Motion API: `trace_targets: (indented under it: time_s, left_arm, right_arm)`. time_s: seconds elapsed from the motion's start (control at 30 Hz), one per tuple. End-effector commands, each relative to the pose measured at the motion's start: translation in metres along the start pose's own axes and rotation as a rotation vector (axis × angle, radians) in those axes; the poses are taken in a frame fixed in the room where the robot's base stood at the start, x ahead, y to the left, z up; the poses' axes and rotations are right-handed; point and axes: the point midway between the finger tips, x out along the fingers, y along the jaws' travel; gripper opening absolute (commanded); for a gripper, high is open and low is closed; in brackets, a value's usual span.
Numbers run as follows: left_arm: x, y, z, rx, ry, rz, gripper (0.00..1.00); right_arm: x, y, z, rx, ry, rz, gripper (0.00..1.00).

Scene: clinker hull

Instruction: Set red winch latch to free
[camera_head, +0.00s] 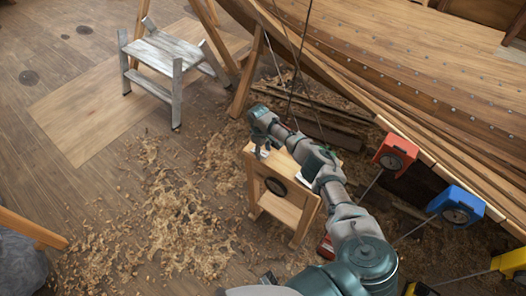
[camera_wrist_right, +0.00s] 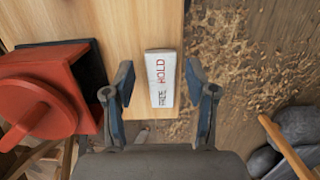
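In the head view my right gripper (camera_head: 262,152) is small, at the far left edge of the wooden stand (camera_head: 290,205). My left gripper is not in view.
A red box (camera_head: 395,152), a blue box (camera_head: 457,205) and a yellow box (camera_head: 508,262) with round dials line the right, by the planked hull (camera_head: 420,70). A grey step stool (camera_head: 160,55) stands at the upper left. Shavings (camera_head: 180,220) cover the floor.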

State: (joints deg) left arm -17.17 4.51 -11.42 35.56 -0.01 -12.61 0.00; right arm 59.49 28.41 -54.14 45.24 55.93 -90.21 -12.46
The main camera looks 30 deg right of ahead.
Motion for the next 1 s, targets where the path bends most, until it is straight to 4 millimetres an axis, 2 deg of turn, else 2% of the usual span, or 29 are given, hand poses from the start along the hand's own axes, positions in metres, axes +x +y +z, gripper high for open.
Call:
trace_targets:
  time_s: [0.27, 0.37, 0.7, 0.8, 1.0]
  left_arm:
    - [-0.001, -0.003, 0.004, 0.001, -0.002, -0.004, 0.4]
    - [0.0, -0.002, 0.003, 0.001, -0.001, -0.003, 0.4]
    - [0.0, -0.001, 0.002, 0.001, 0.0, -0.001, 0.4]
    - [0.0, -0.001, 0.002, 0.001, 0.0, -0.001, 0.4]
    - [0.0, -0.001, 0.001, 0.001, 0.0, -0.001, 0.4]
  right_arm:
    - [-0.005, 0.0, -0.001, 0.0, 0.005, 0.0, 0.56]
    - [-0.018, 0.0, -0.001, -0.001, 0.006, 0.0, 0.56]
    - [-0.091, 0.001, -0.002, -0.001, 0.004, -0.001, 0.56]
    - [-0.106, 0.002, -0.002, 0.0, 0.003, 0.0, 0.56]
    - [-0.118, 0.002, -0.001, 0.0, 0.0, -0.001, 0.56]
